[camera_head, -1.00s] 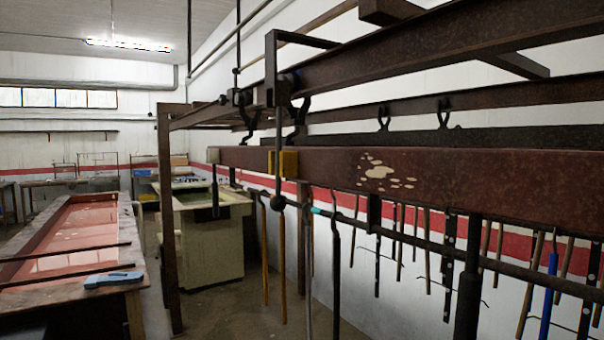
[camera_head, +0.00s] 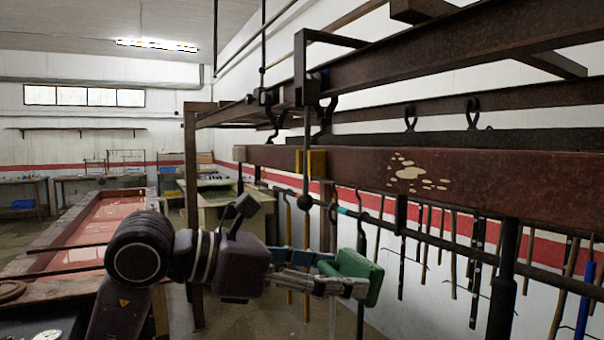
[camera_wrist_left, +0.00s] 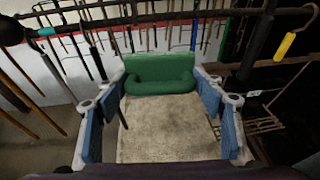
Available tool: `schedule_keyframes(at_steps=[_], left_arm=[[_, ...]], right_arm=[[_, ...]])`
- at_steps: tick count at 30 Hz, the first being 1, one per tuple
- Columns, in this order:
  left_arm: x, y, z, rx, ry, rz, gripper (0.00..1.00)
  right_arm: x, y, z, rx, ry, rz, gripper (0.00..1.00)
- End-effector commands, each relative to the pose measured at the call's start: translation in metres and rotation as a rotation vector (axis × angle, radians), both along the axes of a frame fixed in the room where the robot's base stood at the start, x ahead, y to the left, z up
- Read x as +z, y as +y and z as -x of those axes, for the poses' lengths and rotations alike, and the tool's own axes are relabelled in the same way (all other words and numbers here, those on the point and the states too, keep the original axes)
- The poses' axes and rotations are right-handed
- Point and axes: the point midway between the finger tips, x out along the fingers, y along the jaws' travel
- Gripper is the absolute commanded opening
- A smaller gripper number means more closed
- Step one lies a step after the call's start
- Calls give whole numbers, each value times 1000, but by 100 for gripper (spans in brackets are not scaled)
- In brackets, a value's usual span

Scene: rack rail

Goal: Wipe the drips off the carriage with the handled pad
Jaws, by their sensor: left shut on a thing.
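The carriage is a long rusty brown beam (camera_head: 530,182) crossing the right half of the head view. Cream drips (camera_head: 415,172) lie in a patch of several blots on its near face. My left gripper (camera_head: 340,278) is shut on the green handled pad (camera_head: 362,280), below the beam and left of the drips, apart from both. The pad also shows across the fingertips in the left wrist view (camera_wrist_left: 160,68). Its wiping face cannot be made out clearly. My right gripper is not in view.
Several tools hang below from a rail (camera_head: 450,247). A long reddish trough (camera_head: 110,215) stands at left.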

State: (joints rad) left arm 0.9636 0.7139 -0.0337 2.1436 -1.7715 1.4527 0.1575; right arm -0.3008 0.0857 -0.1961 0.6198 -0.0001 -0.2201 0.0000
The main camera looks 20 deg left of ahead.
Motion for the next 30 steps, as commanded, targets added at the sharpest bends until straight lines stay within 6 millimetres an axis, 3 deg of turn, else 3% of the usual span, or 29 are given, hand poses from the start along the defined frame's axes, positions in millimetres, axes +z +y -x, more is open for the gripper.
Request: schedule_keyframes(at_steps=[1, 3, 6, 10, 17, 30], left_arm=[[33, 2, 9, 47, -59, 37, 43], [67, 8, 19, 92, -107, 82, 43], [105, 15, 34, 121, -158, 131, 43], [136, 22, 50, 119, -193, 168, 43], [151, 21, 54, 111, -205, 186, 43], [150, -5, 20, 110, -203, 185, 43]], right_arm=[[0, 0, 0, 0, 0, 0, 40], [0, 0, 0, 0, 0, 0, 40], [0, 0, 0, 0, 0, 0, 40], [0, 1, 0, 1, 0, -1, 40], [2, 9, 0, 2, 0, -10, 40], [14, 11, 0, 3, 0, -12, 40]])
